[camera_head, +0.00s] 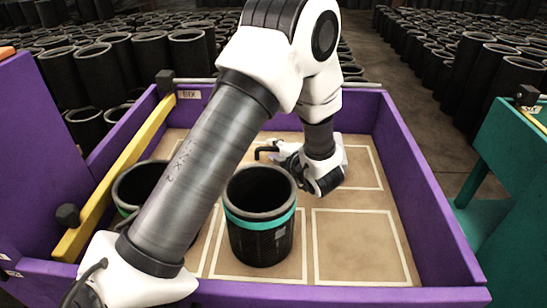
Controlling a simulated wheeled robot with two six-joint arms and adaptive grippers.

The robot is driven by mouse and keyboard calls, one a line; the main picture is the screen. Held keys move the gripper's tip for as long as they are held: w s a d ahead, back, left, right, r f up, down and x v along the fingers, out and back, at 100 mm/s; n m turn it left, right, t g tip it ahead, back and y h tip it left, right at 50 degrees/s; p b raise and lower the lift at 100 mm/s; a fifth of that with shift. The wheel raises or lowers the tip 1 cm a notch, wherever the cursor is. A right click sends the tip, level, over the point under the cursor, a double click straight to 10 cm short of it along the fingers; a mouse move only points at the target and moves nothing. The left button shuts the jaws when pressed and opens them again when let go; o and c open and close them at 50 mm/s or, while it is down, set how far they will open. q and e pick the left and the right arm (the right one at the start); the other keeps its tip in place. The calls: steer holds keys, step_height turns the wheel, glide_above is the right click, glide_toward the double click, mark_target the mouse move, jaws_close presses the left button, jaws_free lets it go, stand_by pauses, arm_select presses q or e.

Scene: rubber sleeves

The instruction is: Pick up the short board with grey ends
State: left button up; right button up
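A yellow board (113,180) with dark grey knob-like ends lies along the left side of the purple crate (447,240). My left arm comes in from the lower left, bends high over the crate and reaches down. My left gripper (322,182) is low over the crate's floor, behind and right of the front black sleeve and well to the right of the yellow board. Its fingers are dark and small, and I cannot tell whether they are open or hold anything. My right gripper is out of view.
A black sleeve with a teal band (259,222) stands upright in the crate. Another sleeve (137,184) is partly hidden behind my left forearm. The front right marked square (362,250) is empty. A teal crate (515,190) stands at right. Many sleeves fill the background.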

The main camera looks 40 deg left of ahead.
arm_select(q)
jaws_close()
